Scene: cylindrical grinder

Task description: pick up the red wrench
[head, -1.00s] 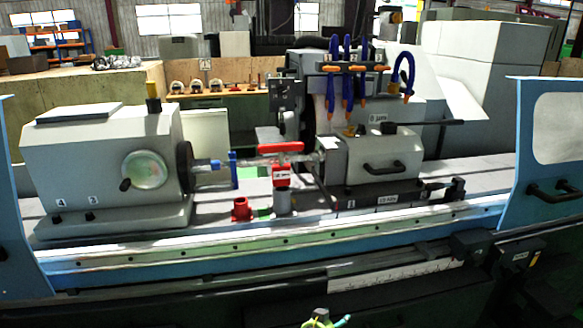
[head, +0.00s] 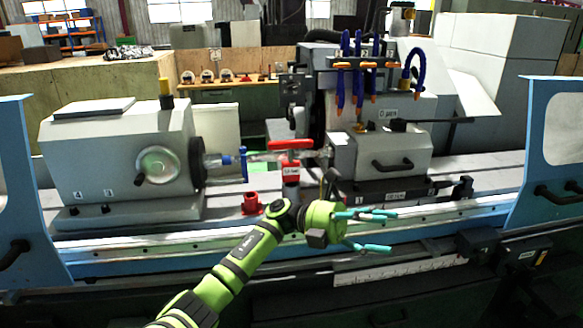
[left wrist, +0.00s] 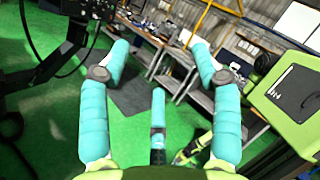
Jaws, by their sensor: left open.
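A red bar-shaped piece, probably the red wrench (head: 291,145), lies level on top of a red and grey post in the middle of the grinder, between the headstock and the tailstock. My left gripper (head: 380,229) is in front of the machine, below and to the right of the red piece and apart from it. Its teal fingers are spread and point right. The red piece does not show there. My right gripper is in neither view.
The grey headstock (head: 120,155) with its handwheel stands left, the tailstock (head: 385,150) right. A red cup-like part (head: 251,203) sits on the bed near the post. Blue hoses (head: 359,70) hang above the tailstock. Blue guard panels (head: 548,150) flank the bed.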

